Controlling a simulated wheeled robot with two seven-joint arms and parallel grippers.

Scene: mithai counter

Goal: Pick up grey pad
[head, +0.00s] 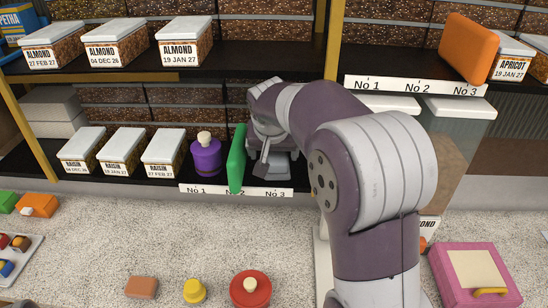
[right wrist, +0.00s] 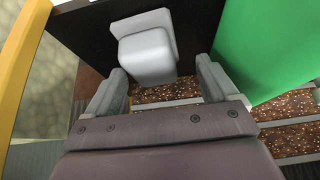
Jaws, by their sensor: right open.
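A light grey block with rounded edges, which looks like the grey pad (right wrist: 147,52), is in the right wrist view, just ahead of the jaws. It has a flat plate behind it. My right gripper (right wrist: 160,70) is open, with one finger on each side of the view and the pad beyond the gap between the tips. I cannot tell whether a finger touches it. In the head view my right gripper (head: 264,162) reaches into the lower shelf near the No 3 label, and my arm hides most of the pad there. My left gripper is not in view.
A green upright slab (head: 237,158) stands close left of my right gripper, with a purple jar (head: 206,158) beyond it. Raisin boxes (head: 162,150) line the shelf. The upper shelf (head: 225,60) is overhead. The speckled counter (head: 150,222) has free room.

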